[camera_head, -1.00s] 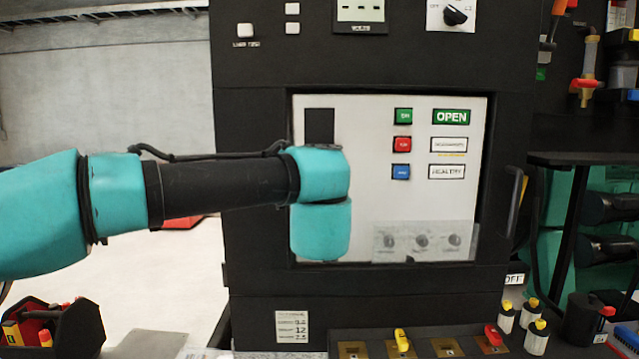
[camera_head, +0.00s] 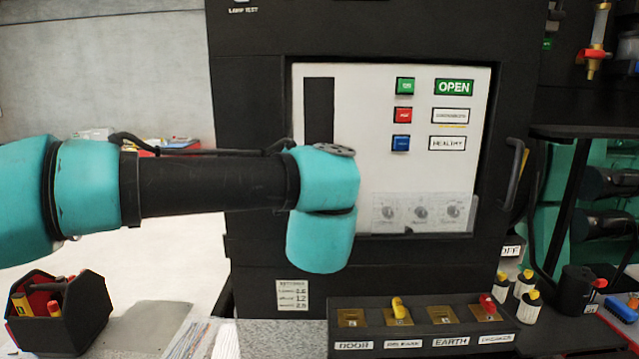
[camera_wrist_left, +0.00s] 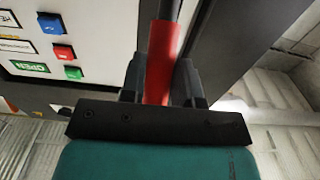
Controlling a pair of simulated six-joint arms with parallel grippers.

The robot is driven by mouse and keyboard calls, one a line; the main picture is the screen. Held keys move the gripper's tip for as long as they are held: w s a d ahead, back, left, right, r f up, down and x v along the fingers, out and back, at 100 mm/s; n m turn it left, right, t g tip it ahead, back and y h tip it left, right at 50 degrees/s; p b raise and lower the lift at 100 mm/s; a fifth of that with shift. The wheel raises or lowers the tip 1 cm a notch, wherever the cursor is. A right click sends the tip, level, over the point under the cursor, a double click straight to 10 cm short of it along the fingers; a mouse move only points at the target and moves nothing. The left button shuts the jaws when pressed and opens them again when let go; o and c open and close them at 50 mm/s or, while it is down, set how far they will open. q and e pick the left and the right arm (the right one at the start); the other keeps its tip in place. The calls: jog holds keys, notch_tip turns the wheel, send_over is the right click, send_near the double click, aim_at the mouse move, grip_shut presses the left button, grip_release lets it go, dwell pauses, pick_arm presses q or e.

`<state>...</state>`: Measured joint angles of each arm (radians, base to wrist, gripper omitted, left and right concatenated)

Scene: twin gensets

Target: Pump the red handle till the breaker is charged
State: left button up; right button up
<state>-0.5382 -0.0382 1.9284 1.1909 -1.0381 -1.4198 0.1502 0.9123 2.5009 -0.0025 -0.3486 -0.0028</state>
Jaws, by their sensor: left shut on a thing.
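In the left wrist view, my left gripper (camera_wrist_left: 160,82) is shut on the red handle (camera_wrist_left: 164,58), a red grip on a dark lever. In the head view my teal and black left arm crosses in front of the breaker's white panel (camera_head: 420,170) and hides the handle and the fingers. A dark vertical slot (camera_head: 319,108) shows above my wrist. The panel has green (camera_head: 405,86), red (camera_head: 403,115) and blue (camera_head: 401,143) buttons. Beside them are a green OPEN sign (camera_head: 454,87), a white sign too blurred to read (camera_head: 451,116) and a HEALTHY sign (camera_head: 447,143). My right gripper is out of view.
A clear cover (camera_head: 420,213) sits over dials low on the panel. A black door handle (camera_head: 514,170) sticks out at right. A labelled key box (camera_head: 425,335) stands below. A black tool tray (camera_head: 60,315) is at lower left; padlocks (camera_head: 525,285) are at right.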

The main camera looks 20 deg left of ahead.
pick_arm(q)
jog(key=s+f, duration=0.1)
jog(key=s+d+f, duration=0.1)
jog(key=f, duration=0.1)
jog(key=s+f, duration=0.1)
jog(key=shift+d+f, duration=0.2)
jog(key=shift+f, duration=0.15)
jog(key=w+r, duration=0.1)
jog(key=w+a+r, duration=0.1)
jog(key=r, duration=0.1)
jog(key=w+r, duration=0.1)
jog(key=r, duration=0.1)
jog(key=shift+w+a, duration=0.15)
jog(key=shift+a, duration=0.1)
jog(key=w+r, duration=0.1)
jog(key=w+a+r, duration=0.1)
jog(key=w+r, duration=0.1)
jog(key=w, duration=0.1)
jog(key=shift+a+r, duration=0.1)
jog(key=shift+a, duration=0.3)
